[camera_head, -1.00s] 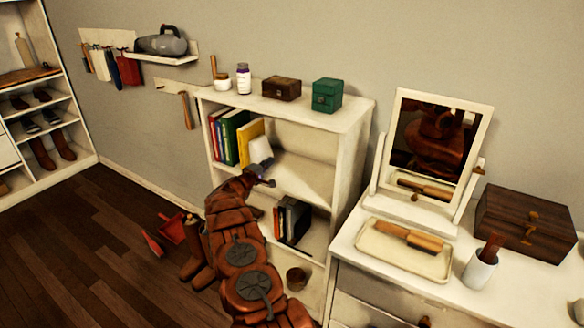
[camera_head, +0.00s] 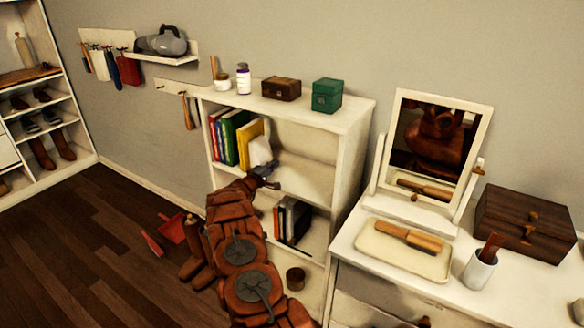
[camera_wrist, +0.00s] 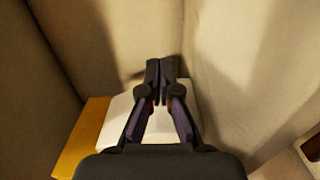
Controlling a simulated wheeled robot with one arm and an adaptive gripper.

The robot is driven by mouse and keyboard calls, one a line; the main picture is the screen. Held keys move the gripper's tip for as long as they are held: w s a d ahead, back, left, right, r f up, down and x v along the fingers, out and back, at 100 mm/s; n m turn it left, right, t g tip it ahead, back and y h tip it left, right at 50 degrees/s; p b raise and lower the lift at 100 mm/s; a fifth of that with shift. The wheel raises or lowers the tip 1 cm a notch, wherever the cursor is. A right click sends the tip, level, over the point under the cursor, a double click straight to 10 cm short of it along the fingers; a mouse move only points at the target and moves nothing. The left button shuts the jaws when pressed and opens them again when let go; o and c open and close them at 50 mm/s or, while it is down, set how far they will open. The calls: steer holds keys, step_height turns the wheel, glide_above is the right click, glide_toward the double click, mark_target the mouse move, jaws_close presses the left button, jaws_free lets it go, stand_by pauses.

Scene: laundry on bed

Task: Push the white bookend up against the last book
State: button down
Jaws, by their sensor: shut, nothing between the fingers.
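The white bookend (camera_head: 260,151) stands on the upper shelf, right beside the yellow book (camera_head: 251,130), the last in a row of several upright books. In the wrist view the bookend (camera_wrist: 116,113) lies beside and partly behind my fingers, with a yellow edge (camera_wrist: 84,137) to its left. Whether bookend and book touch along their full faces I cannot tell. My gripper (camera_head: 268,174) is shut and empty at the shelf's front, just right of and below the bookend in the head view. In the wrist view my gripper (camera_wrist: 160,68) partly covers the bookend; contact is unclear.
The upper shelf (camera_head: 310,180) is bare to the right of my gripper. Dark books (camera_head: 290,220) stand on the lower shelf. A green box (camera_head: 327,95) and a brown box (camera_head: 281,88) sit on the bookcase top. A dresser with a mirror (camera_head: 435,145) stands to the right.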

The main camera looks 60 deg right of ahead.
steer(key=a, duration=1.4)
steer(key=shift+s+p, duration=0.3)
steer(key=shift+p, duration=0.1)
steer(key=shift+d, duration=0.1)
stand_by(0.5)
